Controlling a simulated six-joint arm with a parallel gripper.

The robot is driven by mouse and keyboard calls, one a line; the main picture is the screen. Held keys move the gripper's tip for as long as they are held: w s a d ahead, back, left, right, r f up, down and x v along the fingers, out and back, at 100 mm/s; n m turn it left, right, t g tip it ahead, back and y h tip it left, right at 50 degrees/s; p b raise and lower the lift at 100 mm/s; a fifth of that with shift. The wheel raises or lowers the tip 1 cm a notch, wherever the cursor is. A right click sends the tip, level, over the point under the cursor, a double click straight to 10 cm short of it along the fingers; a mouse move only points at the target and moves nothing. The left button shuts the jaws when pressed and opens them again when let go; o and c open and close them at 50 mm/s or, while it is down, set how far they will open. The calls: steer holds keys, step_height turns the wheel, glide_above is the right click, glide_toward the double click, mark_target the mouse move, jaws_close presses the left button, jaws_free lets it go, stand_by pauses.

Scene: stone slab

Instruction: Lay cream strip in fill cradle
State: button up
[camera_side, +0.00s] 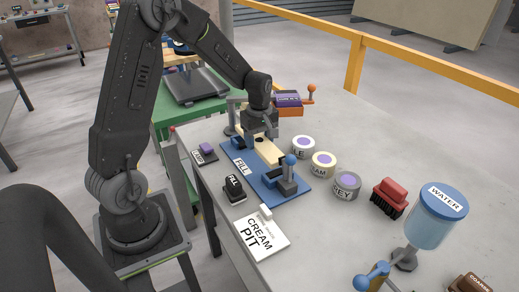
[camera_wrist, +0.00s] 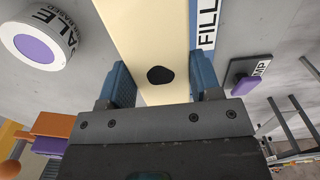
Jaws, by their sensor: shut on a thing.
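The cream strip (camera_side: 270,152) is a long flat pale piece with a dark pit in it. It shows large in the wrist view (camera_wrist: 145,30), with the pit between my fingers. My gripper (camera_side: 260,136) is shut across the strip's width, and both blue fingers flank it in the wrist view (camera_wrist: 161,88). The blue fill cradle (camera_side: 250,182), labelled FILL, lies under and beside the strip; its edge shows right of the strip in the wrist view (camera_wrist: 194,25). A blue-knobbed clamp (camera_side: 289,175) stands at its near end. I cannot tell whether the strip touches the cradle.
Lidded tins, one of them a grey tin (camera_side: 346,186), stand right of the cradle. A red brush (camera_side: 389,198) and a water jar (camera_side: 436,217) are farther right. A black FILL block (camera_side: 234,188), a stamp (camera_side: 205,153) and a CREAM PIT card (camera_side: 262,236) sit left and in front.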

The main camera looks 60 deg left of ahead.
mark_target(259, 160)
steer(key=shift+f, duration=2)
steer(key=o, duration=1.2)
steer(key=shift+f, duration=0.15)
